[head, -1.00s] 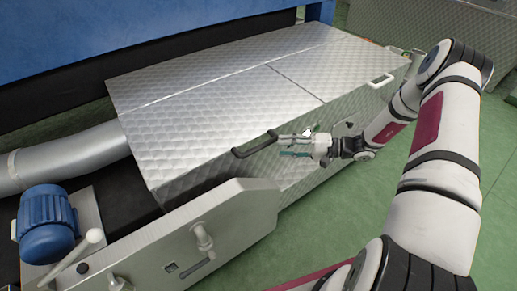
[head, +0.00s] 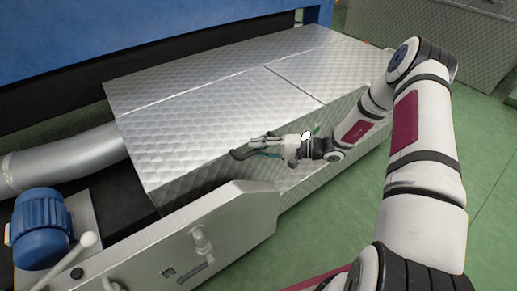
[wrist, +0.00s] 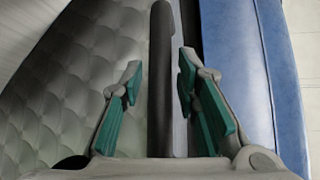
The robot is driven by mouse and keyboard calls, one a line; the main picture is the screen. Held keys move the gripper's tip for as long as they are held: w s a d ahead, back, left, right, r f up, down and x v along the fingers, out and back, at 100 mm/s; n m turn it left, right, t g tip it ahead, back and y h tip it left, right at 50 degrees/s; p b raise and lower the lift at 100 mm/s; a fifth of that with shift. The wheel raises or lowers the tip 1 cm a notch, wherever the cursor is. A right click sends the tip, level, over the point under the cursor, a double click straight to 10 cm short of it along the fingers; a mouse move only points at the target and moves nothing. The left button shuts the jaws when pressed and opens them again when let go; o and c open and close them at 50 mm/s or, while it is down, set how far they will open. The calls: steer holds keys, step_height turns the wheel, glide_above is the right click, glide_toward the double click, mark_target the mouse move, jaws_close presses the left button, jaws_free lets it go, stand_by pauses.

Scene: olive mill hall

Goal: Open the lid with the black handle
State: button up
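The black handle (head: 238,155) is on the front edge of the quilted metal lid (head: 185,115), the left one of two panels; the lid lies flat and closed. My gripper (head: 256,146) is at the handle, covering most of it in the head view. In the wrist view the handle (wrist: 161,75) runs lengthwise between my two open fingers (wrist: 158,88). A gap shows on its left side, and a narrower one on its right. I cannot tell whether any finger touches it.
A second metal panel (head: 325,65) adjoins the lid on the right. A metal side plate (head: 235,215) with knobs stands in front. A blue motor (head: 42,225) and a grey pipe (head: 65,160) are at the left. Green floor (head: 330,215) is free at the front right.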

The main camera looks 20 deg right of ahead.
jaws_close()
